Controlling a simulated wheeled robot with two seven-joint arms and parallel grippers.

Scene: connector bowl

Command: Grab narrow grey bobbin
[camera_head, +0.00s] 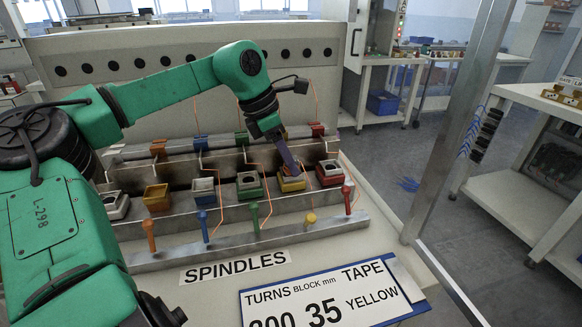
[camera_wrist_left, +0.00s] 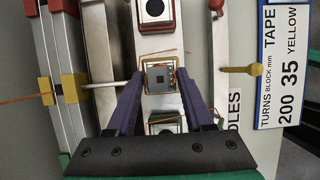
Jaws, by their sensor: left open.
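My left gripper (camera_head: 292,163) reaches down from the green arm to the yellow block (camera_head: 293,184) in the middle row of the rack. In the left wrist view, its two purple fingers (camera_wrist_left: 160,78) are open, one on each side of the yellow-rimmed block. A small grey square piece with a dark centre (camera_wrist_left: 160,76) sits inside that rim, between the fingertips. I cannot tell whether the fingers touch it, or whether it is the narrow grey bobbin. My right gripper is not in view.
The red block (camera_head: 330,173) and green block (camera_head: 249,186) flank the yellow one closely. Coloured spindles, including a yellow one (camera_head: 311,219), stand in front. Thin orange wires cross the rack. A sign (camera_head: 330,300) reads 200 turns, 35 mm, yellow. A metal post (camera_head: 455,130) stands right.

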